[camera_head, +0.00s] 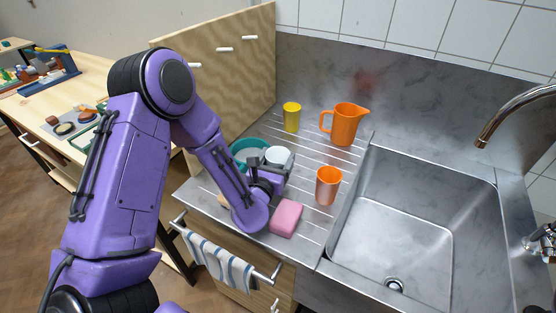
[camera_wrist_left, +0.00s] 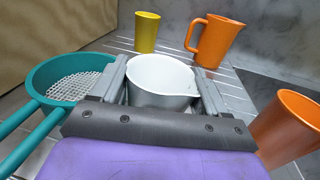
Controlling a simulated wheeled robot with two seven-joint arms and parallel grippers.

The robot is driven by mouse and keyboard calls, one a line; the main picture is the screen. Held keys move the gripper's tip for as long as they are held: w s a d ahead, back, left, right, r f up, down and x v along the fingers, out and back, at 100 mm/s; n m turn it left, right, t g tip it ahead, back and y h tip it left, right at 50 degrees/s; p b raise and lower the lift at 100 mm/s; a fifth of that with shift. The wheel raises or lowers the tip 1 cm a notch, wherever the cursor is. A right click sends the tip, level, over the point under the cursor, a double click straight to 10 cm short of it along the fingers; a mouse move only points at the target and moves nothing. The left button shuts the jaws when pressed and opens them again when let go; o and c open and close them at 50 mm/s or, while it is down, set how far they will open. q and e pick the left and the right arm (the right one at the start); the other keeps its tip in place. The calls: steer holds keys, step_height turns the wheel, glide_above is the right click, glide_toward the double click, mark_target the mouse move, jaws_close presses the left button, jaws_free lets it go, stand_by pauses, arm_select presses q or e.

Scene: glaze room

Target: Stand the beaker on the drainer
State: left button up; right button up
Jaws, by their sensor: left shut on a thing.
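A white beaker (camera_head: 278,156) with a small pouring lip is between the fingers of my left gripper (camera_head: 268,164), which is shut on it. In the left wrist view the beaker (camera_wrist_left: 160,80) is upright, open end up, with one finger on each side. The drainer (camera_head: 306,158) is the ribbed metal board left of the sink. The beaker is over its left part. Its base is hidden, so I cannot tell whether it touches the board. My right gripper is not in view.
A teal strainer (camera_wrist_left: 72,68) is close left of the beaker. A yellow cup (camera_head: 292,116) and an orange jug (camera_head: 345,124) stand behind. An orange cup (camera_head: 328,186) is to the right, a pink sponge (camera_head: 286,218) in front. The sink (camera_head: 400,235) lies right.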

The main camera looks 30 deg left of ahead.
arm_select(q)
steer(key=o, duration=0.7)
steer(key=shift+a+f, duration=0.1)
steer(key=shift+f, duration=0.05)
steer(key=o, duration=0.4)
steer(key=shift+w, duration=0.1)
steer(key=shift+c, duration=0.2)
steer(key=shift+r+p, duration=0.25)
steer(key=shift+p, duration=0.05)
steer(key=v, duration=0.1)
steer(key=b+v, duration=0.1)
steer(key=v, duration=0.1)
steer(key=b+v, duration=0.1)
steer(key=v, duration=0.1)
steer(key=shift+s+f, duration=0.2)
steer(key=shift+f, duration=0.15)
steer(key=s+p, duration=0.1)
steer(key=s+d+r+p, duration=0.1)
steer(key=s, duration=0.1)
steer(key=s+p, duration=0.1)
steer(key=s, duration=0.1)
steer(key=shift+d+r, duration=0.15)
steer(key=shift+d, duration=0.15)
steer(key=shift+s+d+p, duration=0.1)
steer(key=shift+s+p, duration=0.5)
steer(key=shift+p, duration=0.15)
steer(key=shift+s+f, duration=0.15)
steer(key=shift+f, duration=0.2)
